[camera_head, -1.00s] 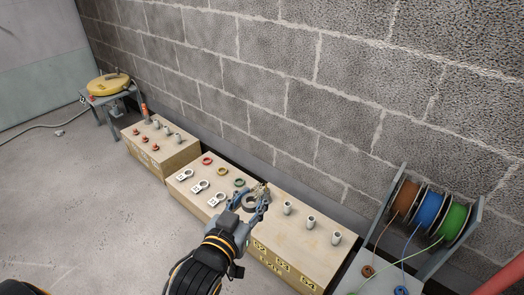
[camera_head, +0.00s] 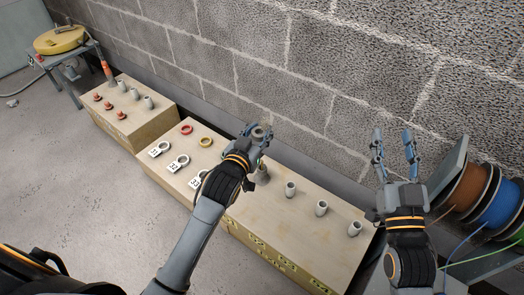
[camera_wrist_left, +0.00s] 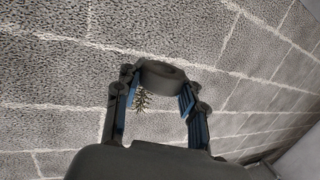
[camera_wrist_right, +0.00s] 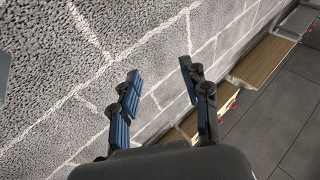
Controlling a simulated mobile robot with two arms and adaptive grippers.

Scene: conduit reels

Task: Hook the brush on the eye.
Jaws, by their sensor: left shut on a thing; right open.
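My left gripper (camera_head: 259,133) is shut on a dark grey ring-shaped piece, held above the middle wooden box in the head view. In the left wrist view this dark piece (camera_wrist_left: 162,74) sits between the fingertips of my left gripper (camera_wrist_left: 160,92). A small bristly tuft, likely the brush (camera_wrist_left: 143,99), shows beside the left finger; how it joins the dark piece is unclear. My right gripper (camera_head: 394,148) is open and empty, raised before the wall at the right; it also shows in the right wrist view (camera_wrist_right: 160,85). I cannot pick out the eye for certain.
The middle box (camera_head: 300,235) carries a red ring (camera_head: 187,129), a yellow ring (camera_head: 205,142), tagged white rings (camera_head: 179,161) and grey sleeves (camera_head: 321,208). The block wall closes the back.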

